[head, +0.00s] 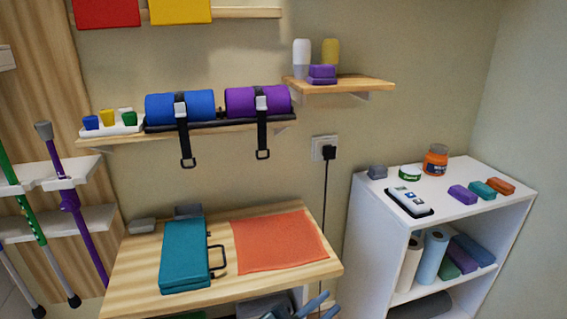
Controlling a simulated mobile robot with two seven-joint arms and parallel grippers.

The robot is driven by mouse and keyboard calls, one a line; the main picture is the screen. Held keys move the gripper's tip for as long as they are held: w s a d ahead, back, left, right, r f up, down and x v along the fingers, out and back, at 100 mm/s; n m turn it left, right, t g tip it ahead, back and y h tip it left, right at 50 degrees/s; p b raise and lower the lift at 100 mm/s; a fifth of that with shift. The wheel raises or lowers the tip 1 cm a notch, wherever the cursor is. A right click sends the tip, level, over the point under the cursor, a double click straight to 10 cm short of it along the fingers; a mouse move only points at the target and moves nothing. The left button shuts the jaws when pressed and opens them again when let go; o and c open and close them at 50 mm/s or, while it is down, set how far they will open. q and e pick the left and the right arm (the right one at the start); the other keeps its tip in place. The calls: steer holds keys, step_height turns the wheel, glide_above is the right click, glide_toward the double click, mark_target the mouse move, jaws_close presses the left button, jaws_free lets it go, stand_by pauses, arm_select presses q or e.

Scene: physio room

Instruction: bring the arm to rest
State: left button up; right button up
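My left gripper (331,301) shows only in part, at the bottom edge of the head view. Its two blue-grey fingers stand apart with a gap between them, and nothing shows between them. It is in front of and below the right front corner of the wooden table (215,288), apart from the things on it. The rest of the arm is cut off by the picture edge. My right gripper is not in view.
On the table lie a teal case (185,255) and an orange mat (278,241). A white shelf unit (370,215) stands at right. Wall shelves hold a blue roll (160,108) and a purple roll (240,102). Crutches (75,205) stand at left. A black cable (325,200) hangs from the socket.

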arm_select(q)
steer(key=s+a+f+n+y+p, duration=0.1)
steer(key=s+a+f+n+y, duration=0.5)
steer(key=a, duration=0.4)
steer(key=s+a+f+n+g+y+p, duration=0.1)
steer(key=s+a+f+n+y, duration=0.5)
steer(key=a+f, duration=0.3)
steer(key=shift+s+a+f+n+g+y, duration=0.35)
steer(key=shift+s+a+n, duration=0.35)
steer(key=shift+a+n, duration=0.3)
stand_by(0.6)
